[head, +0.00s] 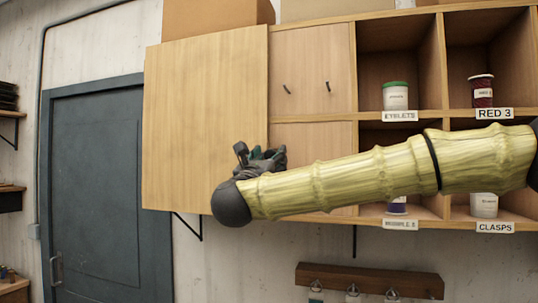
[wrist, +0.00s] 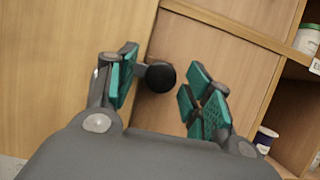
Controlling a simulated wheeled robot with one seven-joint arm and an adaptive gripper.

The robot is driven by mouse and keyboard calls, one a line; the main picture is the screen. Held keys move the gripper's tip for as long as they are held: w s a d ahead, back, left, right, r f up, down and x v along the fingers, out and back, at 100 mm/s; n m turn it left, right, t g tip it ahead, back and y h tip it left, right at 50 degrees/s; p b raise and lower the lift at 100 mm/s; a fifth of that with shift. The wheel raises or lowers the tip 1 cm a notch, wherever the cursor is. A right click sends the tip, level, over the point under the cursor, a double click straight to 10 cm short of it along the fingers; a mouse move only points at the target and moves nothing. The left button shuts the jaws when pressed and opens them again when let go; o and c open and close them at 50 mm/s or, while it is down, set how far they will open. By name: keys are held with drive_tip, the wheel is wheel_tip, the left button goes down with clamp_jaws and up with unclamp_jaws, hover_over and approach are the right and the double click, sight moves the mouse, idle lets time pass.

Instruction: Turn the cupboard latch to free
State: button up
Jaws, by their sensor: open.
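The cupboard latch shows in the wrist view as a black round knob (wrist: 160,77) with a short grey stem on its left, by the edge of a wooden panel. My gripper (wrist: 163,84) is open, with its teal-padded fingers on either side of the knob. I cannot tell whether either finger touches it. In the head view my gripper (head: 262,157) is in front of the cupboard, near the right edge of a large pale wooden panel (head: 205,105). The latch is hidden there behind the gripper and arm.
To the right are open shelf bays with labelled tubs, among them an eyelets tub (head: 396,97) and a red tub (head: 481,92). A wooden rail (head: 370,281) with hanging items is below. A dark door (head: 95,190) stands at the left.

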drive_tip(key=c, duration=1)
